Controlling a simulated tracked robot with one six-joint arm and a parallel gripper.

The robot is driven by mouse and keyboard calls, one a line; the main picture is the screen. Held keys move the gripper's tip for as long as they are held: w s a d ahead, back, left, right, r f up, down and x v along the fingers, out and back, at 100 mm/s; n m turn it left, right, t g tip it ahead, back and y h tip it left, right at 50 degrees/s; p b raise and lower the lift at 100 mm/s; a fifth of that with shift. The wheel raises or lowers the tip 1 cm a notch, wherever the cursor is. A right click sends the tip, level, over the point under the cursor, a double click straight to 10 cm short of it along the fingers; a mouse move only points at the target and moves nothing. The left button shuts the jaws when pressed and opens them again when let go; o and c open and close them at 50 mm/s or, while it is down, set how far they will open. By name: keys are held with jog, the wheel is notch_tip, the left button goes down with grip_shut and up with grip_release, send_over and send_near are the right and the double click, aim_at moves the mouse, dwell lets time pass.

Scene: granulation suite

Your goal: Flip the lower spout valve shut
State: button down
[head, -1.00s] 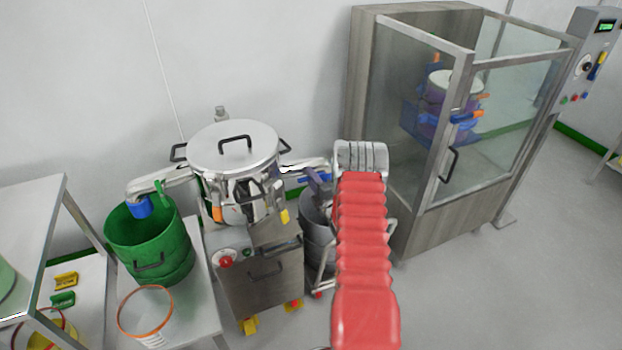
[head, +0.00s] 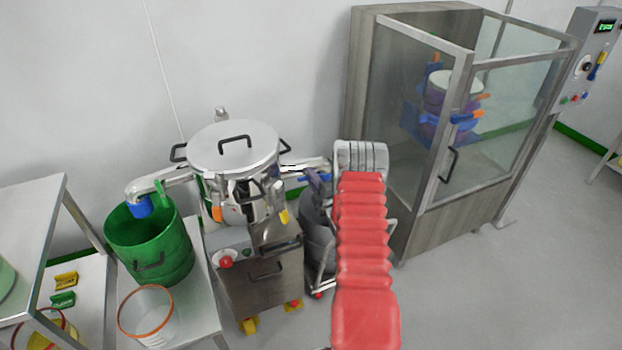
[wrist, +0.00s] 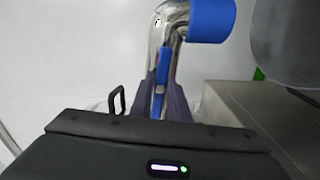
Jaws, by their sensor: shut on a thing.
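The polished metal spout (head: 308,163) sticks out to the right of the lidded pot. In the wrist view the spout (wrist: 166,30) bends to the right and ends in a blue outlet (wrist: 212,20). A blue valve lever (wrist: 163,68) lies along the pipe in that view. My gripper (wrist: 160,90) has its two dark purple fingers on either side of the lever, shut on it. In the head view my gripper (head: 316,182) is at the spout's right end, and my red-sleeved arm hides part of that area.
The lidded steel pot (head: 232,150) sits on a wheeled cabinet. A second spout (head: 165,180) on its left reaches over a green bucket (head: 150,255). A dark bin (head: 318,235) stands below the right spout. A glass-walled enclosure (head: 500,130) stands close on the right.

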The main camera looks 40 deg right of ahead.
jog(key=m, duration=0.5)
jog(key=shift+s+f+m, duration=0.1)
jog(key=shift+f+m, duration=0.15)
jog(key=shift+m, duration=0.15)
jog(key=m, duration=0.6)
jog(key=shift+f, duration=0.1)
jog(key=shift+a, duration=0.1)
jog(key=c, duration=2)
grip_release()
jog(key=shift+c, duration=0.2)
jog(key=o, duration=0.4)
jog(key=shift+r, duration=0.2)
jog(key=shift+c, duration=0.2)
jog(key=v, duration=1.3)
jog(key=shift+s, duration=0.3)
jog(key=shift+a, duration=0.1)
jog(key=shift+c, duration=0.2)
